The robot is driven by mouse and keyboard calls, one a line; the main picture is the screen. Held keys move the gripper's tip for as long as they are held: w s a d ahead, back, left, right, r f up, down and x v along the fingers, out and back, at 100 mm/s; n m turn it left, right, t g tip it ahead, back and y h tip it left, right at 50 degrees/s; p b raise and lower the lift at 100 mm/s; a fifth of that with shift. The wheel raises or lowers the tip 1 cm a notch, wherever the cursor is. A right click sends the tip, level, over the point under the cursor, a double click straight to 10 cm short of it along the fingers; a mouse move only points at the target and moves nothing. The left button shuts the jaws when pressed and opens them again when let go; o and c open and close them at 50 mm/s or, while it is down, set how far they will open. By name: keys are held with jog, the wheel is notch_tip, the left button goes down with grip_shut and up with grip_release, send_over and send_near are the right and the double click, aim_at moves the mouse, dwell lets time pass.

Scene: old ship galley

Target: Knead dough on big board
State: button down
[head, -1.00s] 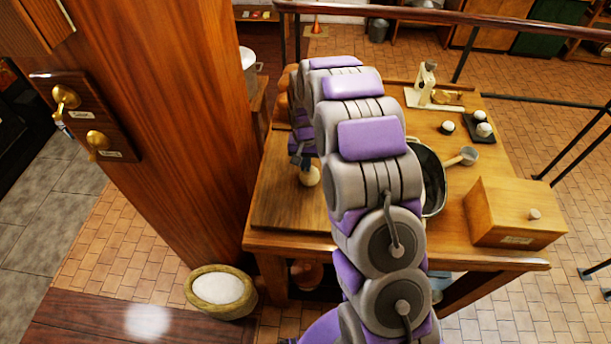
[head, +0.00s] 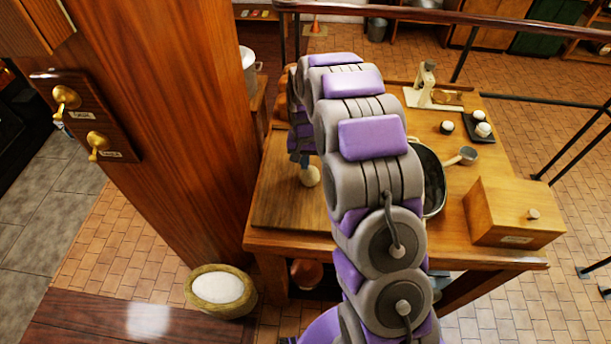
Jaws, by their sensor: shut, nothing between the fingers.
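The big board (head: 282,205) lies flat on the left part of the wooden table. A small pale lump of dough (head: 310,177) is on it, partly hidden behind my arm. My gripper (head: 304,161) points down just above the dough, shut and with nothing in it. I cannot tell whether its tips touch the dough. My arm covers the right side of the board.
A dark bowl (head: 432,180), a ladle (head: 463,156), a wooden box (head: 515,213), a small dark tray (head: 478,128) with pale items and a cream scale-like device (head: 425,85) stand on the right. A thick wooden post (head: 185,130) rises close on the left.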

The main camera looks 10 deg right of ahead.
jog(key=shift+d, duration=0.15)
jog(key=shift+f, duration=0.3)
jog(key=shift+f, duration=0.35)
jog(key=shift+f, duration=0.1)
dwell(0.6)
jog(key=shift+r+p, duration=0.3)
jog(key=shift+r, duration=0.4)
jog(key=shift+f, duration=0.35)
